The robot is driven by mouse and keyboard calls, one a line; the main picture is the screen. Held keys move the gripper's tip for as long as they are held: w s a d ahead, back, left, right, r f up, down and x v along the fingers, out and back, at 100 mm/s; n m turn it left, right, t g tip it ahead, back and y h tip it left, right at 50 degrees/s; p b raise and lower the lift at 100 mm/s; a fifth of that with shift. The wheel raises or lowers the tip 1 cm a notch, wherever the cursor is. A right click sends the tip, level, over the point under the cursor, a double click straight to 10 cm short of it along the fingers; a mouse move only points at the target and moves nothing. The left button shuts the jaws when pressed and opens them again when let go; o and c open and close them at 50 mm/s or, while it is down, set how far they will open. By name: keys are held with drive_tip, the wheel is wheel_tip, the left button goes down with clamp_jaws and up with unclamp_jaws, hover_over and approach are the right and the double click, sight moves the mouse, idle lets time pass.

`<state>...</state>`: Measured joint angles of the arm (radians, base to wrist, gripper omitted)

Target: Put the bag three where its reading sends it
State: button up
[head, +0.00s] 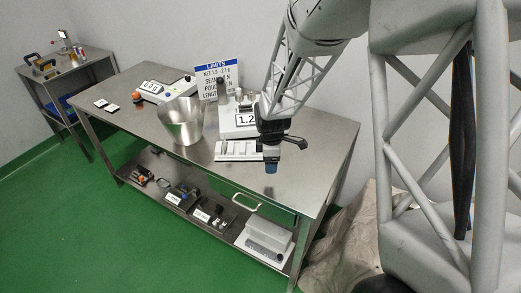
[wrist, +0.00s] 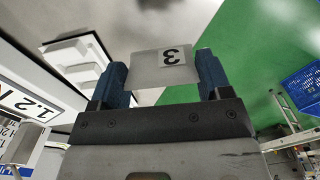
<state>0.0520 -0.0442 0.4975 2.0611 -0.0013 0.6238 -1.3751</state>
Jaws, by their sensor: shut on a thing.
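My gripper (head: 271,166) is over the front right of the steel table (head: 316,150), just right of the white slotted rack (head: 238,158). In the wrist view my gripper (wrist: 161,72) has its two blue fingers shut on a white bag (wrist: 146,76) marked with an upside-down 3. The bag is hard to make out in the head view. The rack also shows at the left of the wrist view (wrist: 76,72). A white tester (head: 228,125) behind the rack reads about 1.2, and its display (wrist: 22,100) shows 1.2 N. A LIMITS sign (head: 218,79) stands behind; its figures are hard to read.
A tall steel bin (head: 181,121) stands left of the rack. A white scale (head: 166,91) reading about 0.00 is behind it. Small white-topped pads (head: 107,105) lie at far left. The lower shelf holds tools and a grey box (head: 268,235). The table's front right is clear.

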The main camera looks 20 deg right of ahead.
drive_tip(key=shift+w, duration=0.1)
drive_tip(key=w, duration=0.5)
drive_tip(key=w+f, duration=0.1)
drive_tip(key=w, duration=0.9)
drive_tip(key=shift+d+f, duration=0.2)
drive_tip(key=shift+d, duration=0.2)
drive_tip(key=shift+w, duration=0.3)
drive_tip(key=shift+w+f, duration=0.1)
drive_tip(key=shift+f, duration=1.7)
drive_tip(key=shift+f, duration=0.15)
drive_tip(key=o, duration=0.9)
wheel_tip(320, 180, up, 12)
drive_tip(key=shift+r, duration=0.15)
